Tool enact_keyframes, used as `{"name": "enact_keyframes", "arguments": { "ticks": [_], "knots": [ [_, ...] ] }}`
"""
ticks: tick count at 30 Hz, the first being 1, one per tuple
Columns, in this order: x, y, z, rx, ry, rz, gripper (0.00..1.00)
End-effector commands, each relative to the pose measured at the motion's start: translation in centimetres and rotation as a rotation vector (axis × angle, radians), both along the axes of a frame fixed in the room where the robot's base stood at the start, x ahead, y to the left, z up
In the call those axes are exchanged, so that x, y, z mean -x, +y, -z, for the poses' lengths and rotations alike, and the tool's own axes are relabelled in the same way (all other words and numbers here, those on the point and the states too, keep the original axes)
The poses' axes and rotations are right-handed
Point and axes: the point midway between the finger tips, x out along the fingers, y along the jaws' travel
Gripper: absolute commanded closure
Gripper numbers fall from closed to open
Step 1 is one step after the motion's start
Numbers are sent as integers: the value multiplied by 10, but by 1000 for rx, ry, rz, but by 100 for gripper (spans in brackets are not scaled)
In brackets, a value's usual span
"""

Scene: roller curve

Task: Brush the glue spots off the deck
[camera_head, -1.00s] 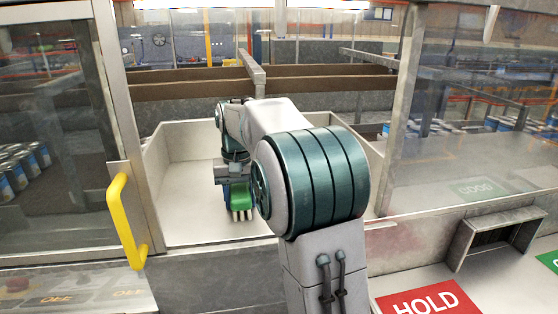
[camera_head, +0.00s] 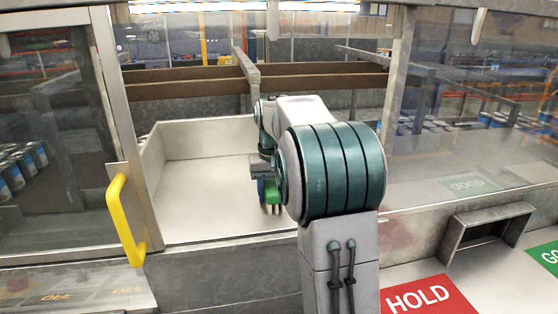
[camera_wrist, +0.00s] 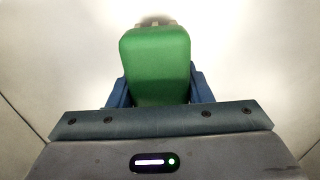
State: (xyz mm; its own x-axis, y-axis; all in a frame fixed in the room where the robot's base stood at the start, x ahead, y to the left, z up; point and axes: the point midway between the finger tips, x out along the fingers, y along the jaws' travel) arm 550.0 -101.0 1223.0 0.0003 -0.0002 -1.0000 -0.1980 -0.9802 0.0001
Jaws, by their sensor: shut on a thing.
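My gripper (camera_wrist: 158,92) is shut on a green brush (camera_wrist: 155,60), with a blue finger on each side of it in the wrist view. Pale bristle tips show just beyond the brush's far end. In the head view the green brush (camera_head: 271,192) is low over the pale deck (camera_head: 205,200), bristles down, partly hidden by my arm. I cannot tell whether the bristles touch the deck. No glue spots can be made out on the visible deck; my arm hides its right part.
Low walls surround the deck at the back and left. A glass panel with a yellow handle (camera_head: 123,220) stands at the left, another glass panel (camera_head: 470,120) at the right. A red HOLD sign (camera_head: 425,297) lies at front right. The deck's left part is clear.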

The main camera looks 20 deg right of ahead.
Motion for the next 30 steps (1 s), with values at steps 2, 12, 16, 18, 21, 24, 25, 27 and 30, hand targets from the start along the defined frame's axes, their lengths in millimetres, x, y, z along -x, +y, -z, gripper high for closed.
{"name": "enact_keyframes", "arguments": {
  "ticks": [2,12,16,18,21,24,25,27,30],
  "knots": [
    [0,-6,0,0,1,-1,76],
    [0,-6,-40,0,-1,-4,76],
    [0,-6,-51,0,-1,-5,76],
    [0,-5,-58,0,-1,-5,76],
    [0,-4,-65,0,-2,-7,76],
    [-1,-3,-73,1,-3,-8,76],
    [0,-3,-76,0,-2,-9,76],
    [0,-3,-79,0,-1,-9,76],
    [0,-3,-82,0,-1,-10,76]
  ]
}}
